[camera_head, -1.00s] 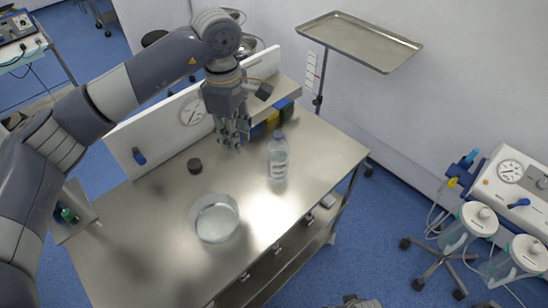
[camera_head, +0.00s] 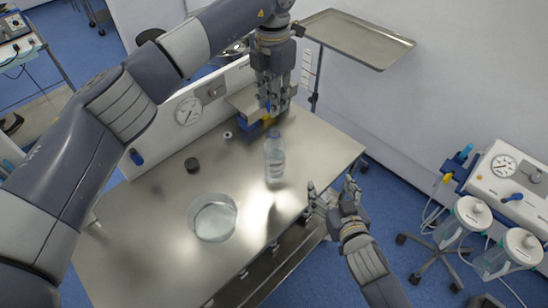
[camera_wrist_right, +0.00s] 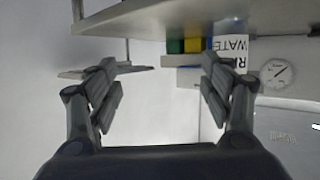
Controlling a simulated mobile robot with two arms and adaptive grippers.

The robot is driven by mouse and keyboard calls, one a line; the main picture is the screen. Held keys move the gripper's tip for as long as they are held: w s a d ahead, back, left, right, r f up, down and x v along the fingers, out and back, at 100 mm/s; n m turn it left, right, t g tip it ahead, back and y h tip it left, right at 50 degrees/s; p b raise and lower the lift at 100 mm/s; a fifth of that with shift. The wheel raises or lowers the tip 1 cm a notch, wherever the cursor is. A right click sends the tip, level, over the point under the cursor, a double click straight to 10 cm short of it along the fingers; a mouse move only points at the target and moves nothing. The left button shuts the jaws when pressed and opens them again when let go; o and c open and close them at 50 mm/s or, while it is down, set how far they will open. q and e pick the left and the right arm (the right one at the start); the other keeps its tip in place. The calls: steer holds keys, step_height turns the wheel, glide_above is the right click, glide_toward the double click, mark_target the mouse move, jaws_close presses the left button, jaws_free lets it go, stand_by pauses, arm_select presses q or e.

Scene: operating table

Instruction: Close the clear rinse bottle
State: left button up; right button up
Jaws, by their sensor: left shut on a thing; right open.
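The clear rinse bottle (camera_head: 275,160) stands upright on the steel table. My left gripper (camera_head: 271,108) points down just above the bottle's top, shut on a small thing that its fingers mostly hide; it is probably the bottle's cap. I cannot tell whether that thing touches the bottle's neck. My right gripper (camera_head: 332,190) is open and empty near the table's right edge, to the lower right of the bottle. In the right wrist view its two fingers (camera_wrist_right: 160,85) are spread apart.
A clear bowl of liquid (camera_head: 213,218) stands left of the bottle. A dark round cap (camera_head: 192,165) and a small pale ring (camera_head: 228,135) lie on the table (camera_head: 140,240). A raised metal tray (camera_head: 357,40) is at the back.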

mark_target(280, 154)
arm_select(q)
steer(key=shift+d, duration=0.15)
arm_select(e)
steer(key=w+a+r+n+t+y, duration=0.1)
steer(key=a+r+n+y, duration=0.2)
steer(key=a+y, duration=0.3)
steer(key=a+n, duration=0.1)
steer(key=a, duration=0.1)
steer(key=shift+a+r+t+y, duration=0.15)
steer(key=shift+a+t+y, duration=0.15)
steer(key=shift+y, duration=0.1)
steer(key=shift+w, duration=0.15)
steer(key=x, duration=1.2)
steer(key=c, duration=1.6)
arm_select(q)
steer(key=shift+f, duration=2.45)
arm_select(e)
steer(key=shift+c, duration=0.2)
arm_select(q)
steer(key=shift+f, duration=0.9)
